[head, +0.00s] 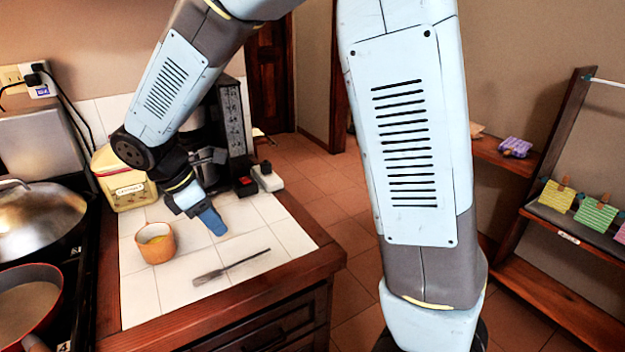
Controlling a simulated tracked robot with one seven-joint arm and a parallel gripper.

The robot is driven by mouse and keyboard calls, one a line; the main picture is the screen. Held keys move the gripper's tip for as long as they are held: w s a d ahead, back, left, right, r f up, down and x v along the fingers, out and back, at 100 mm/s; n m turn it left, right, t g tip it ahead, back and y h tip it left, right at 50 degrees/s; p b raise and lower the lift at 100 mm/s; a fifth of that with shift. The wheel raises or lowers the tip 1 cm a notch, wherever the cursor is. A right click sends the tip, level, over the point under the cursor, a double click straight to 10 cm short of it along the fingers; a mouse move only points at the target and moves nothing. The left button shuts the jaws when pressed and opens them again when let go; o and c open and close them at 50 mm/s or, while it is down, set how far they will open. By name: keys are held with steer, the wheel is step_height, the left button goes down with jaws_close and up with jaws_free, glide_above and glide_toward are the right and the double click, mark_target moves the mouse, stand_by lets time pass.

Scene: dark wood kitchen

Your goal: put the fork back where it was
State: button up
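A grey utensil (232,266) lies flat on the white tiled counter (180,293), near its front right. Its broad end points left and its thin handle points right; I cannot make out tines, so I cannot tell whether it is the fork. No other fork shows. My gripper (212,222), with blue fingertips, points down above the counter, behind the utensil and apart from it. I see its fingers from the side and cannot tell whether they are open or shut. Nothing clearly shows in them.
A pale yellow container (122,180) and a dark appliance (232,125) stand at the back. A wok with a lid (38,215) and a red-rimmed pan (28,305) sit on the stove at left. The counter's wooden edge (300,280) is at right. Tiles around the utensil are clear.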

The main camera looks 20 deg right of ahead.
steer(key=s+d+r+m+t+y, duration=0.1)
steer(key=s+d+r+m+y, duration=0.1)
steer(key=d+r+m, duration=0.45)
steer(key=s+d+r+m+t+y, duration=0.1)
steer(key=d+r+m, duration=0.3)
steer(key=d, duration=0.6)
steer(key=s+d+r+m+t+y, duration=0.1)
steer(key=s+d+r+m+t, duration=0.2)
steer(key=s+d+m, duration=0.6)
steer(key=shift+s+d+r+m, duration=0.45)
steer(key=shift+r+m, duration=0.2)
steer(key=shift+r, duration=0.15)
steer(key=shift+o, duration=0.2)
